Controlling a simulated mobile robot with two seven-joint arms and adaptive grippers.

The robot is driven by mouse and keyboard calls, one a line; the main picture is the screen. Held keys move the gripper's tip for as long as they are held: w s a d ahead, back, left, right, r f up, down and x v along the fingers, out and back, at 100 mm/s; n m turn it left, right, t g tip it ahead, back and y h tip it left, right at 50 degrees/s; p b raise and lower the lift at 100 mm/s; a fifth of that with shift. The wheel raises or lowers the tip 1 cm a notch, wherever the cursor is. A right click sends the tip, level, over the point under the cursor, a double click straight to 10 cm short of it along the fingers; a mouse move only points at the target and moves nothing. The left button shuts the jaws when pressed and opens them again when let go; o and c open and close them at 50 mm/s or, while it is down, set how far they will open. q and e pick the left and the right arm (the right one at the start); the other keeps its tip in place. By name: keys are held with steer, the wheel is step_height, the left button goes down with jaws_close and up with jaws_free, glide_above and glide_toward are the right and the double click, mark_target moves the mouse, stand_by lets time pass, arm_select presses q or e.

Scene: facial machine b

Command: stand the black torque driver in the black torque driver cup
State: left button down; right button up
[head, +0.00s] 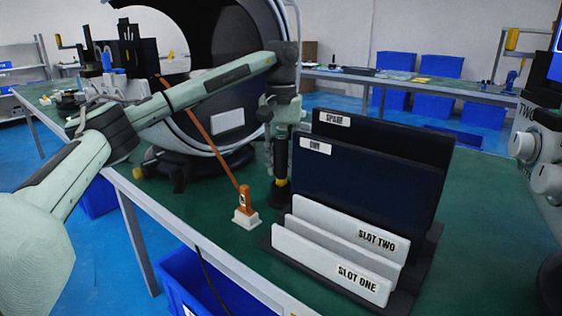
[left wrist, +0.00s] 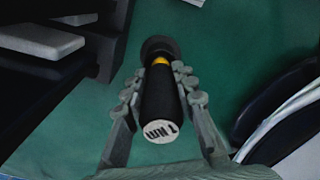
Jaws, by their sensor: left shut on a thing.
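My left gripper (head: 280,150) points down beside the dark panels in the head view and is shut on the black torque driver (left wrist: 159,95). The driver is upright, with a pale lettered end cap (left wrist: 160,132) toward the wrist camera and a yellow band near its lower end. Just beyond the band is a dark round piece, seemingly the black torque driver cup (left wrist: 160,46), on the green table; it also shows in the head view (head: 279,195). The driver's lower end meets or overlaps the cup in view; I cannot tell how deep it sits. My right gripper is not in view.
A rack (head: 330,265) with white plates marked SLOT ONE and SLOT TWO and dark panels (head: 370,185) stands close on the right. An orange tool in a white holder (head: 246,219) stands left of the cup. A large ring-shaped machine (head: 225,120) is behind.

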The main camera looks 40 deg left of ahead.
arm_select(q)
steer(key=c, duration=1.2)
jaws_free()
steer(key=shift+o, duration=0.2)
step_height(320, 180, up, 12)
steer(key=shift+f, duration=0.1)
